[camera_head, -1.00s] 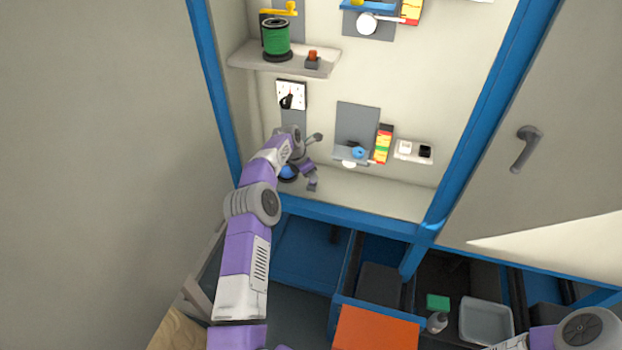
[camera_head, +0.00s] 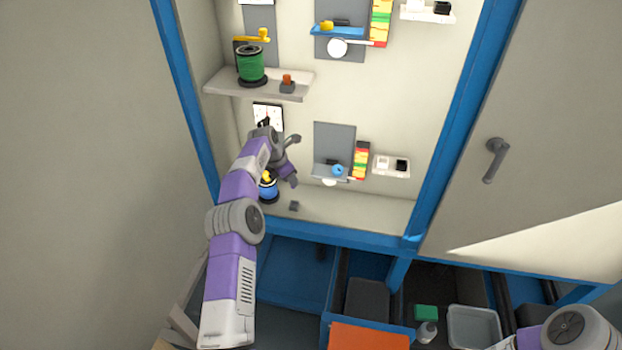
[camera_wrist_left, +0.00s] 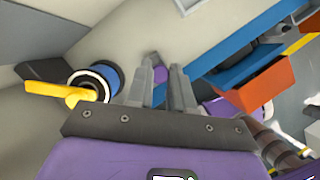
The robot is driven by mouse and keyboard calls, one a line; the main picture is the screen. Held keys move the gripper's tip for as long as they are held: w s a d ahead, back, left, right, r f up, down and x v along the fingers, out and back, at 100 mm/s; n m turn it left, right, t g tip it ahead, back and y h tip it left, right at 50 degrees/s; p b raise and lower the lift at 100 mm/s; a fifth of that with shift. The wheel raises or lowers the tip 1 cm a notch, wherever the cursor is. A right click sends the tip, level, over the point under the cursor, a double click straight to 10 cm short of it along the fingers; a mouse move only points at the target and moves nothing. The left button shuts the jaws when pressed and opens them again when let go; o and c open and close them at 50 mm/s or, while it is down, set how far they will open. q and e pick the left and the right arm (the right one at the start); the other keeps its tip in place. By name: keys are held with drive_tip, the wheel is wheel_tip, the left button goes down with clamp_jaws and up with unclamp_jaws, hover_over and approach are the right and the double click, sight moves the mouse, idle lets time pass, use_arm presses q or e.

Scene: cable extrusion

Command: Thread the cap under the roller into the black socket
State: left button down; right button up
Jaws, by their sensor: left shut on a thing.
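My left gripper (camera_head: 290,181) is at the lower part of the wall unit, above a small grey block (camera_head: 294,206) on the bottom shelf. In the left wrist view its fingers (camera_wrist_left: 163,78) are close together, with a small purple piece (camera_wrist_left: 160,74) at their tips, which looks like the cap. A blue spool (camera_head: 268,190) with a yellow arm stands beside the gripper, partly hidden by my arm. The lower panel carries a blue knob (camera_head: 337,170) and a white roller (camera_head: 329,182). The black socket (camera_head: 401,165) sits right of a white one on a small shelf.
A higher shelf (camera_head: 215,84) holds a green spool (camera_head: 251,66) and a grey block with an orange piece (camera_head: 287,84). A red, yellow and green strip (camera_head: 361,160) stands between the panel and sockets. The bottom shelf is clear to the right.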

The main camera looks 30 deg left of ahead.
use_arm(q)
drive_tip(key=shift+w+a+f+n, duration=0.1)
drive_tip(key=shift+f+n, duration=0.35)
drive_tip(key=shift+n, duration=0.05)
drive_tip(key=a+f+n, duration=0.1)
drive_tip(key=f, duration=0.1)
drive_tip(key=a+f+n+y, duration=0.1)
drive_tip(key=a+f+n, duration=0.1)
drive_tip(key=a+f+n+y, duration=0.1)
drive_tip(key=a+f+n, duration=0.1)
drive_tip(key=shift+s+f+t, duration=0.1)
drive_tip(key=shift+s+t, duration=0.2)
drive_tip(key=shift+t, duration=0.1)
drive_tip(key=shift+a+f, duration=0.25)
drive_tip(key=shift+a, duration=0.1)
